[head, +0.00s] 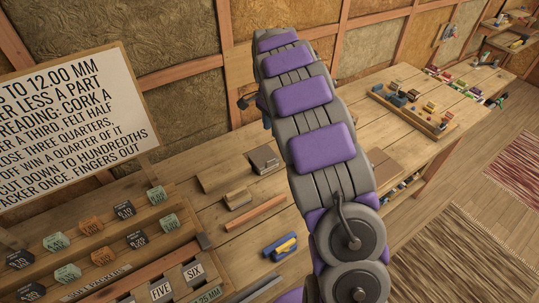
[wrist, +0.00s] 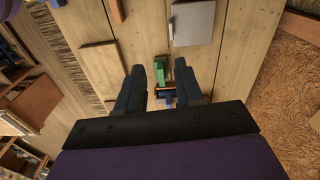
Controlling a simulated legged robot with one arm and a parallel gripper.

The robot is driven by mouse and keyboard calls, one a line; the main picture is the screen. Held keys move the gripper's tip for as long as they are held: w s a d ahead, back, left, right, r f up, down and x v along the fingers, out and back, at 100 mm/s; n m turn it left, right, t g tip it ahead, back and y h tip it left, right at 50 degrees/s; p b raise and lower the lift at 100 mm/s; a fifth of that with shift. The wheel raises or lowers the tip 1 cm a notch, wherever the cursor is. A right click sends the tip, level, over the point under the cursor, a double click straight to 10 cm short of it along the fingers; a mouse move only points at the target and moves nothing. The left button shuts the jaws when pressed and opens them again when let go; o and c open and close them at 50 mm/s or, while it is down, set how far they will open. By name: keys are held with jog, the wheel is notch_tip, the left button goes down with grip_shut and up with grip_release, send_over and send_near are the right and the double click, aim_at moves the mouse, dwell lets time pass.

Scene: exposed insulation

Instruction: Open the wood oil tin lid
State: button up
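I cannot pick out the wood oil tin or its lid for certain. In the wrist view my gripper (wrist: 162,80) is open, with its two dark fingers apart over the wooden bench. A small green piece (wrist: 182,75) and a blue piece with some red beside it (wrist: 164,97) show between the fingers. I cannot tell whether the fingers touch them. A flat light-grey square thing (wrist: 193,22) lies beyond the fingertips. In the head view my arm covers the middle of the bench, and the gripper cannot be made out.
A grey boxy thing (head: 265,159), wooden blocks (head: 237,199) and a blue-and-yellow item (head: 281,247) lie on the bench (head: 225,225). A rack of labelled blocks (head: 90,231) and a sign (head: 75,120) stand left. A tray of small parts (head: 412,110) lies right.

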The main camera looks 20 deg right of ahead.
aim_at(271, 160)
jog(key=shift+m, duration=0.4)
jog(key=f, duration=0.6)
jog(key=w+f+b, duration=0.1)
jog(key=f, duration=0.5)
jog(key=w+f+b, duration=0.1)
jog(key=f, duration=0.5)
jog(key=shift+w+d+f, duration=0.15)
jog(key=shift+d+f, duration=0.15)
jog(key=shift+d, duration=0.1)
grip_shut()
dwell(0.3)
